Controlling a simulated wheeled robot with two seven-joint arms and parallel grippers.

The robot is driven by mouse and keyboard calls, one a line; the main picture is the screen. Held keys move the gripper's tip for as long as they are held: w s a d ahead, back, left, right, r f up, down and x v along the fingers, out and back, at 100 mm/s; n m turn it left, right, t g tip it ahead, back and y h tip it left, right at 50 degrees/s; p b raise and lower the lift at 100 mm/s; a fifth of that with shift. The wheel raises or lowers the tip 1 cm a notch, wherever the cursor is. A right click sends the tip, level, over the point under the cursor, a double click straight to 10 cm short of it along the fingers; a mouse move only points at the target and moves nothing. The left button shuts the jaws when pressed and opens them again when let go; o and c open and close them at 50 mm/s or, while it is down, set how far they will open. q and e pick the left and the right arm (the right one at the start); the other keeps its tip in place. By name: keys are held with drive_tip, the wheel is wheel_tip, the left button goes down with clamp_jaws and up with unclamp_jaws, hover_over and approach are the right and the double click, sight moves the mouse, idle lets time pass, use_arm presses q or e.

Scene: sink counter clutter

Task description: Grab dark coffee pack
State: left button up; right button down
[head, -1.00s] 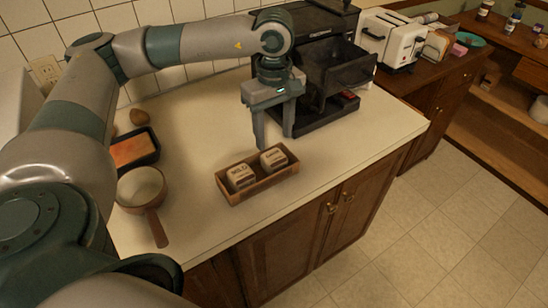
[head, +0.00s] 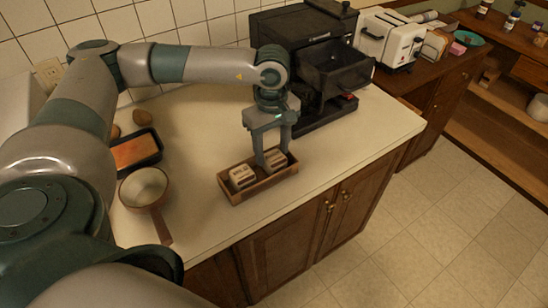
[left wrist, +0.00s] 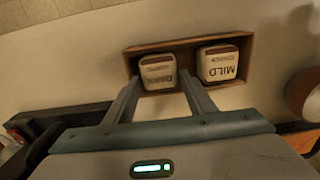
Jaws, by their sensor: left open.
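The dark coffee pack (head: 275,163) is a small pale block with a brown edge in the right part of a wooden tray (head: 262,190). It also shows in the left wrist view (left wrist: 158,71), its label upside down. The similar MILD pack (head: 242,176) sits beside it on the left; it shows on the right in the left wrist view (left wrist: 222,62). My left gripper (head: 273,156) is open above the dark pack. In the left wrist view its fingertips (left wrist: 158,76) appear on either side of the pack. Contact cannot be told. My right gripper is out of view.
A black coffee machine (head: 310,65) stands behind the tray. A pan (head: 145,187) with a brown handle and a black dish (head: 136,152) with orange contents are at the left. The counter between them and the tray is clear. A white toaster (head: 388,40) stands farther right.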

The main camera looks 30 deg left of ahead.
use_arm(q)
drive_tip(key=shift+f, duration=1.05)
drive_tip(key=c, duration=0.7)
drive_tip(key=shift+r, duration=0.1)
